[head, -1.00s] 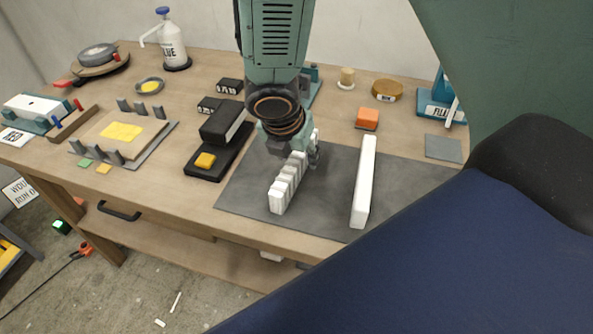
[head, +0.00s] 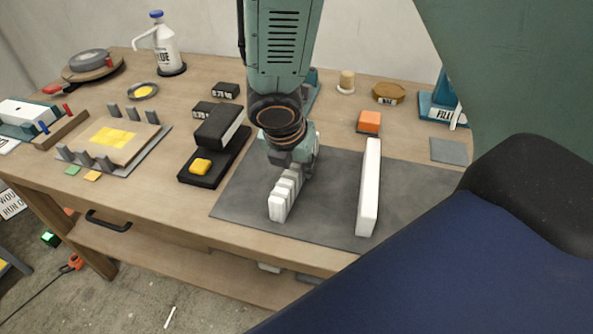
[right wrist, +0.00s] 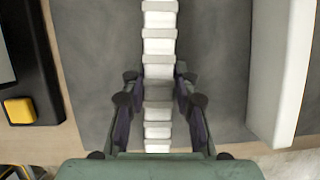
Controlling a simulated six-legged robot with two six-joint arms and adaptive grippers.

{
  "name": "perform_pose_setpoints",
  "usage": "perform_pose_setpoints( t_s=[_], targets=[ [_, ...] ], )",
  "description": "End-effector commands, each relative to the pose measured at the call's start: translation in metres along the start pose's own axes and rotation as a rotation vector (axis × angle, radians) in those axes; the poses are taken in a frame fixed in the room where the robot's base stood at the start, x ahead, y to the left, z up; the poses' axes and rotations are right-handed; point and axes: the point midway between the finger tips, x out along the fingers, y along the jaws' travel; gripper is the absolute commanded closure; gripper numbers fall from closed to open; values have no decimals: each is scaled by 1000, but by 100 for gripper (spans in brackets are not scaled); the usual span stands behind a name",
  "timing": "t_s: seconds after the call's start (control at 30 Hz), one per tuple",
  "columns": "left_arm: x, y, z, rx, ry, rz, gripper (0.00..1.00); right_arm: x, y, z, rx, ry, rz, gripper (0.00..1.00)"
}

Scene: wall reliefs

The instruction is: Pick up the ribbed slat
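The ribbed slat (head: 285,195) is a white bar with raised cross ribs, lying on the grey mat (head: 240,196). My right gripper (head: 296,168) is down over its far part. In the right wrist view the ribbed slat (right wrist: 159,48) runs straight between the two fingers of the right gripper (right wrist: 159,80). The fingertips are drawn in against its two sides, with no clear gap. The slat appears to rest on the mat. My left gripper is not in view.
A plain white slat (head: 369,187) lies to the right on the mat. A black block with a yellow pad (head: 201,166) stands left of the mat. My dark blue body part covers the lower right.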

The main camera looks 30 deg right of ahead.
Motion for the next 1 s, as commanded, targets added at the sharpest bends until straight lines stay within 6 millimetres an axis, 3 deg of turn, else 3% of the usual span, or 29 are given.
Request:
perform_pose_setpoints(
  t_s=[0.3,0.73,1.0],
  targets=[
    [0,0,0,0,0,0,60,1,1,1,0,0,0,100],
    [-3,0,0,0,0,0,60,-3,2,3,1,0,1,100],
    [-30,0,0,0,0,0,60,-36,2,16,2,-2,2,100]
  ],
)
